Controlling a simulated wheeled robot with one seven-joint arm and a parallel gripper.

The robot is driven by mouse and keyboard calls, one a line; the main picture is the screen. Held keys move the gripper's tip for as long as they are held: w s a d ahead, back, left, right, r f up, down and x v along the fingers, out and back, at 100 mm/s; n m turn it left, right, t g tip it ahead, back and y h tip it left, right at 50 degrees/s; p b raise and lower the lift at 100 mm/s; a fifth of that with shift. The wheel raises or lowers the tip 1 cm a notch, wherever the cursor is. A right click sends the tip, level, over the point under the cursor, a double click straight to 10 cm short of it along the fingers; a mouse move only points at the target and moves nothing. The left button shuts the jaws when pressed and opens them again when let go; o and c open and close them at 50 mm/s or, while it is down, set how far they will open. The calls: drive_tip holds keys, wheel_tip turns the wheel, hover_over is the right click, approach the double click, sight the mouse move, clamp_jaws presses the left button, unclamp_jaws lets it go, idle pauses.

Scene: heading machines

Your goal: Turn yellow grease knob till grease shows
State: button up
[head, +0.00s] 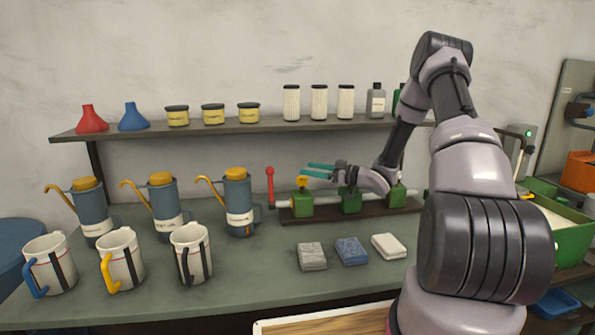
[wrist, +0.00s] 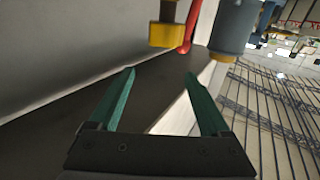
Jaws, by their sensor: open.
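The yellow knob (head: 302,182) sits on top of the left green block (head: 302,204), at the left end of a dark rail on the bench. In the wrist view a yellow knob-like part (wrist: 164,34) shows at the top, beyond my fingertips. My gripper (head: 306,169) has teal fingers, spread and pointing left, close above the yellow knob in the head view. In the wrist view my gripper (wrist: 160,71) is open and empty, with a gap between its tips and the yellow part. I cannot make out any grease.
A red lever (head: 270,183) stands just left of the green block. Oil jugs (head: 239,206) with yellow lids are farther left. The shelf (head: 230,129) runs above my gripper. Three flat blocks, including a blue one (head: 351,251), lie in front, with clear bench around them.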

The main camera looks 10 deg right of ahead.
sight(307, 181)
drive_tip(key=s+f, duration=0.1)
drive_tip(key=s+d+f+m+t+h, duration=0.1)
drive_tip(key=f, duration=0.1)
drive_tip(key=s+d+f+m+t+h, duration=0.1)
drive_tip(key=shift+s+d+f, duration=0.15)
drive_tip(key=shift+s+f, duration=0.1)
drive_tip(key=shift+f, duration=0.05)
drive_tip(key=shift+t, duration=0.3)
drive_tip(key=x, duration=1)
drive_tip(key=shift+w+f, duration=0.1)
drive_tip(key=shift+w, duration=0.15)
clamp_jaws()
drive_tip(key=shift+s+a+n+g+y, duration=0.2)
drive_tip(key=shift+a+n+g+y, duration=0.1)
drive_tip(key=shift+n+g+y, duration=0.65)
unclamp_jaws()
